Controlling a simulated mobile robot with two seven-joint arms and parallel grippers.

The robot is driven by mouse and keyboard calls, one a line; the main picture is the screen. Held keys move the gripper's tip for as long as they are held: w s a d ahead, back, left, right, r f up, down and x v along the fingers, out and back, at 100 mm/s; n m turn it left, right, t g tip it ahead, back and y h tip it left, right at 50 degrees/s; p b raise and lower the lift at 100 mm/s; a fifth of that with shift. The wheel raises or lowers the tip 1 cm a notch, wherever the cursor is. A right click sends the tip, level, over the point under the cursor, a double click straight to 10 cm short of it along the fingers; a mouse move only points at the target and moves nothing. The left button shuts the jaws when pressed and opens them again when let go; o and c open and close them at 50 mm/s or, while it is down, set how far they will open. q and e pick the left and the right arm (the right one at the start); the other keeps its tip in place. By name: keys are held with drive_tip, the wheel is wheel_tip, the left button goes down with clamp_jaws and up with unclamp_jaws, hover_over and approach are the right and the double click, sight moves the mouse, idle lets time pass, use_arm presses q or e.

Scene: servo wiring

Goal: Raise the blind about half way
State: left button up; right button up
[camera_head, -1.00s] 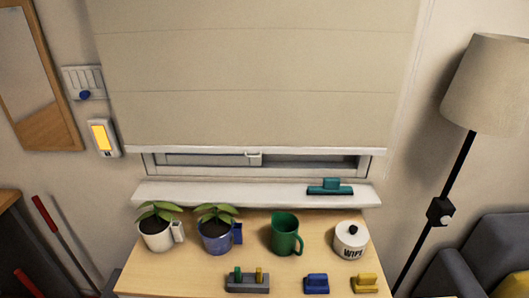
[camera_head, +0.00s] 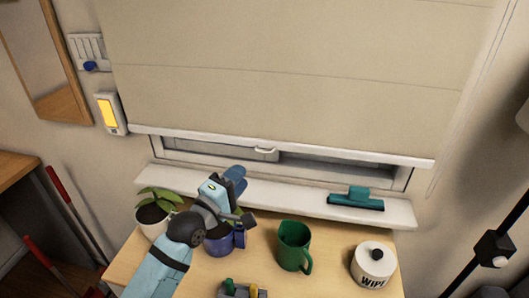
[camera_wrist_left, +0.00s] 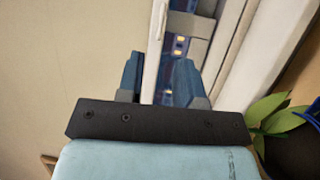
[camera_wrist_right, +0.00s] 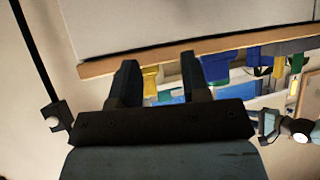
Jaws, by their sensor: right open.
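The beige blind (camera_head: 290,70) hangs low over the window, with its white bottom bar (camera_head: 350,157) just above a narrow strip of uncovered window. A small pull handle (camera_head: 265,150) sits at the middle of the bar. My left gripper (camera_head: 238,180) is open in front of the sill, below and left of the handle. In the left wrist view the blind (camera_wrist_left: 75,60) fills the left side, and its bar (camera_wrist_left: 156,25) runs down between the open fingers (camera_wrist_left: 158,78), which look empty. My right gripper (camera_wrist_right: 158,75) is open and empty in the right wrist view, away from the blind.
The sill (camera_head: 290,203) holds a teal squeegee (camera_head: 357,198). On the table below are a white potted plant (camera_head: 152,218), a blue pot (camera_head: 222,240) partly behind my left arm, a green mug (camera_head: 294,246) and a wipes tub (camera_head: 374,265). A yellow-lit wall device (camera_head: 108,113) is left of the blind.

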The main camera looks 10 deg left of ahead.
use_arm(q)
drive_tip(key=p+x, duration=0.1)
drive_tip(key=x, duration=0.9)
drive_tip(key=shift+w, duration=0.25)
clamp_jaws()
